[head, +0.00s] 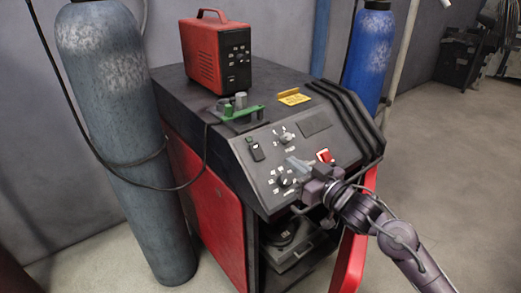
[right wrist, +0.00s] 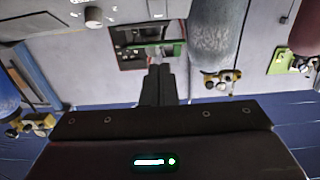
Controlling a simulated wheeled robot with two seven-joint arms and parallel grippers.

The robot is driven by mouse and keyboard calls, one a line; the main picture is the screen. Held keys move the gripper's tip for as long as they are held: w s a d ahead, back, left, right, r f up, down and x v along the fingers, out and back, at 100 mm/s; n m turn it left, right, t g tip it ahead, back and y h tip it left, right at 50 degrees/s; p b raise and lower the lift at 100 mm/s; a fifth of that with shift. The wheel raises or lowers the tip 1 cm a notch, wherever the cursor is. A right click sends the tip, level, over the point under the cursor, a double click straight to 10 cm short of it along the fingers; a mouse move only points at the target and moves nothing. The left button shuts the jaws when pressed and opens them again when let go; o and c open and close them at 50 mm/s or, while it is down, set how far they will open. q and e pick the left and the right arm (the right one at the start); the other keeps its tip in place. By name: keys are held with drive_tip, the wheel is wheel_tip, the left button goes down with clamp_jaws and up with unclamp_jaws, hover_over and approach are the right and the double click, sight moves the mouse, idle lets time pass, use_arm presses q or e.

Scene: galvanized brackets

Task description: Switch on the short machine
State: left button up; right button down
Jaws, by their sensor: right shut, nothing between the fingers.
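A black and red machine (head: 215,190) stands in the middle of the head view, with a sloped control panel (head: 262,190) at its front. The panel carries a small black switch (head: 255,150), an upper knob (head: 286,135), a lower knob (head: 284,181) and a red switch (head: 325,155). I cannot tell whether any switch is on. My left gripper is out of view.
A grey cylinder (head: 125,130) with a cable stands left, a blue cylinder (head: 369,60) behind right. Floor at right is clear.

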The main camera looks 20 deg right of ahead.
idle(0.3)
drive_tip(key=p, duration=0.3)
approach(254, 143)
drive_tip(key=w+a+r, duration=0.1)
drive_tip(key=w+r, duration=0.2)
drive_tip(key=shift+w+a+f, duration=0.4)
drive_tip(key=shift+w+f, duration=0.4)
drive_tip(key=shift+f, duration=0.05)
drive_tip(key=shift+w+a+f+p, duration=0.15)
drive_tip(key=shift+w+f+p, duration=0.15)
drive_tip(key=shift+w+f, duration=0.2)
